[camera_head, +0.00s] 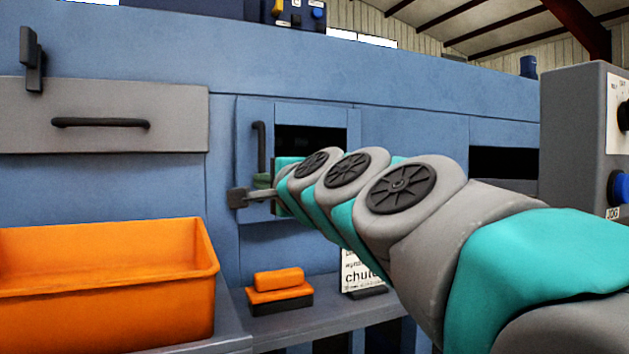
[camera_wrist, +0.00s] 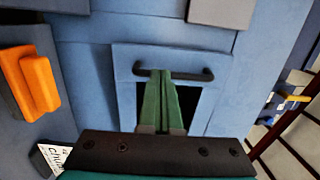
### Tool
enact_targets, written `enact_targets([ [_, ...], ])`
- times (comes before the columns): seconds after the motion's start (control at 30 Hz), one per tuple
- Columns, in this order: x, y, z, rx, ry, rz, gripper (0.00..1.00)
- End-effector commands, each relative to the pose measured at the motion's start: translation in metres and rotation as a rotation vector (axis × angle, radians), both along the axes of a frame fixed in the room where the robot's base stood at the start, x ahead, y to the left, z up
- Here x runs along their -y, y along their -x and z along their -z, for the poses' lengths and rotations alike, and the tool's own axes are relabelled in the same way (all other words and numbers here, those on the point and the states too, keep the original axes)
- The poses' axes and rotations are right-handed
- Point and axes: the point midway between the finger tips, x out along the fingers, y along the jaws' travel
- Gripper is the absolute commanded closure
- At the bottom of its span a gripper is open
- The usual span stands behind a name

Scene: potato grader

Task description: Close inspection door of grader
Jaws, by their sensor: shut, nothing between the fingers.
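The inspection door (camera_head: 247,130) is a blue panel on the blue grader with a black bar handle (camera_head: 259,148). A dark opening (camera_head: 310,138) shows just right of the handle, so the door stands at least partly open. In the wrist view the handle (camera_wrist: 199,75) lies crosswise with the dark opening (camera_wrist: 188,97) below it. My gripper (camera_wrist: 167,78) is shut and empty, its green fingers overlapping the middle of the handle. I cannot tell whether they touch it. In the head view my arm hides most of the gripper and the lower right of the door area.
An orange bin (camera_head: 110,285) stands at the lower left. An orange-topped block (camera_head: 279,291) and a sign (camera_head: 362,273) are on the ledge below the door. A grey panel (camera_head: 175,112) is on the left, and a grey control box (camera_head: 575,140) on the right.

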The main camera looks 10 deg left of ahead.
Motion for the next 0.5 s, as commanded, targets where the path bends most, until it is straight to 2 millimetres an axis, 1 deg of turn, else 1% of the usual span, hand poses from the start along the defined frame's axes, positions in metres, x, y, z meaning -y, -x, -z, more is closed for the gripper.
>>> enact_targets([
  [0.03,-0.005,-0.007,0.001,-0.002,0.002,0.000,1.00],
  [0.5,-0.046,-0.061,-0.001,0.001,0.001,0.001,1.00],
])
